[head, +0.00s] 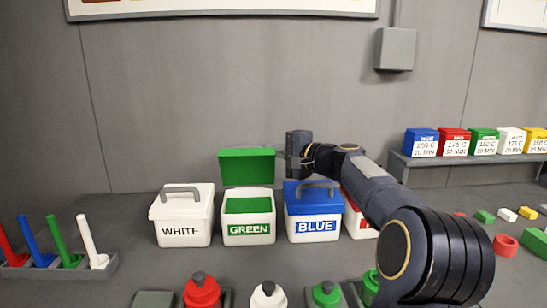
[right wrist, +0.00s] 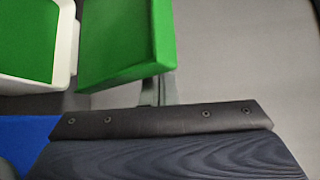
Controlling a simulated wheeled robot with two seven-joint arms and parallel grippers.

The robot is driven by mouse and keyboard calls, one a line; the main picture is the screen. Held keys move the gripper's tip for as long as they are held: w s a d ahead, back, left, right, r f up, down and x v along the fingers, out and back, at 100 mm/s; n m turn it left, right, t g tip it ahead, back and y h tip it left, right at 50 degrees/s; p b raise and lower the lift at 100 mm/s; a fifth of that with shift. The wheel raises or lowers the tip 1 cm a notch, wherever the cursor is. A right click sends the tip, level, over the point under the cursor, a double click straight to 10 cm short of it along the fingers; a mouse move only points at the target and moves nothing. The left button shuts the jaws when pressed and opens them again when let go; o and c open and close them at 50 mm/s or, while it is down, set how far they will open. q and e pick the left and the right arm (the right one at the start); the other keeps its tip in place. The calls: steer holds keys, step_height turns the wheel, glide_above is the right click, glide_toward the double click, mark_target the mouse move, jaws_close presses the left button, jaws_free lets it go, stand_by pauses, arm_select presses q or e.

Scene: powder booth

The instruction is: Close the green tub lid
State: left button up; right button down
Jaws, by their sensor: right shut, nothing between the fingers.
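The green tub (head: 249,228) stands in the row of tubs, with green powder inside and a GREEN label on its front. Its green lid (head: 247,166) is open and stands up behind the tub's rear edge. My right gripper (head: 292,160) is shut and empty, above the blue tub and to the right of the lid, apart from it in the head view. In the right wrist view the lid (right wrist: 126,38) lies just beyond the gripper body, and the tub's white rim (right wrist: 68,50) shows at the left. My left gripper is not in view.
The closed white tub (head: 182,217) is left of the green one. The closed blue tub (head: 314,214) is right of it, below my right gripper. A red-labelled tub (head: 358,215) is partly hidden by my arm. Bottles stand in front, and coloured sticks (head: 58,247) at the left.

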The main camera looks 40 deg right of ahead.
steer(key=shift+s+a+f, duration=0.1)
steer(key=shift+s+a, duration=0.2)
steer(key=shift+s, duration=0.15)
stand_by(0.4)
